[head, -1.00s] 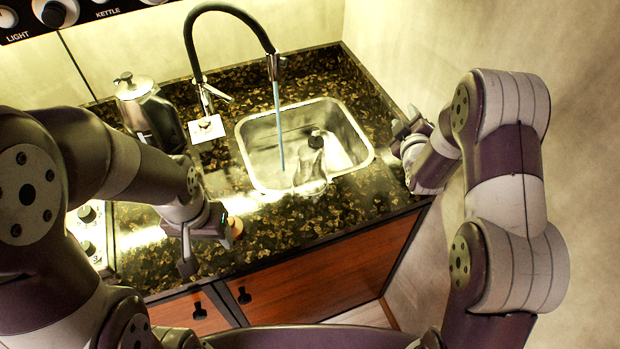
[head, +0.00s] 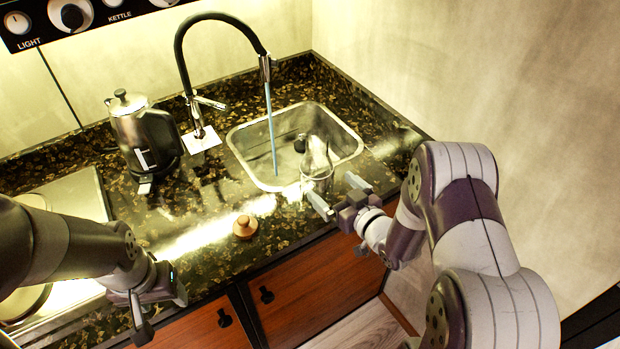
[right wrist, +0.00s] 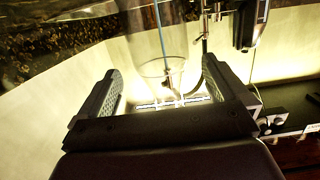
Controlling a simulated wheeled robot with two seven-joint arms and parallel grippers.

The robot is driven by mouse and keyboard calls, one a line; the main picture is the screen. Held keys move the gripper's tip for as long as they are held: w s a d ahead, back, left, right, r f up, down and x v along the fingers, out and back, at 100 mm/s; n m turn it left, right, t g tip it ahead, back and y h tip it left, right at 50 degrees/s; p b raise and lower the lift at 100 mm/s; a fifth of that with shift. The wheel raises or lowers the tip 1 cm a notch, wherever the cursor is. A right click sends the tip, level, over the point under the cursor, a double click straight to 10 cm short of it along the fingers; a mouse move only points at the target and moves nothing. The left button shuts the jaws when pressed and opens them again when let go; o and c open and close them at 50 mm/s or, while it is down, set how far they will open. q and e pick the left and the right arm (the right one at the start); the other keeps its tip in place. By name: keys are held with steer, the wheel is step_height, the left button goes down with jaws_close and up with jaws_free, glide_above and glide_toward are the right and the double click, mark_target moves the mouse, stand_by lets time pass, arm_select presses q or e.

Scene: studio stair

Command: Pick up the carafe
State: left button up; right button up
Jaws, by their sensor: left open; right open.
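The carafe (head: 316,162) is clear glass with a narrowed upper part. In the head view it stands by the front right of the sink, overlapping the basin's rim. My right gripper (head: 337,193) is open just in front of it, fingers pointing toward it. In the right wrist view the carafe's glass (right wrist: 158,45) shows ahead of and between the spread fingers of the right gripper (right wrist: 163,80). I cannot tell whether the glass is inside the jaws. My left gripper (head: 160,305) is open and empty over the counter's front left, far from the carafe.
The steel sink (head: 240,150) lies behind the carafe, under a black hose faucet (head: 182,50) with a blue stream. A kettle (head: 128,128) stands at the back left. A small wooden knob-like piece (head: 244,227) lies on the dark counter (head: 195,205). A wall closes the right side.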

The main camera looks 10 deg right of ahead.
mark_target(317, 174)
steer(key=x, duration=0.5)
steer(key=f+p+x, duration=0.1)
steer(key=x, duration=0.2)
steer(key=shift+d, duration=0.1)
steer(key=shift+s+r, duration=0.1)
steer(key=shift+r, duration=0.05)
steer(key=shift+c, duration=0.9)
steer(key=c, duration=0.9)
steer(key=shift+r, duration=0.1)
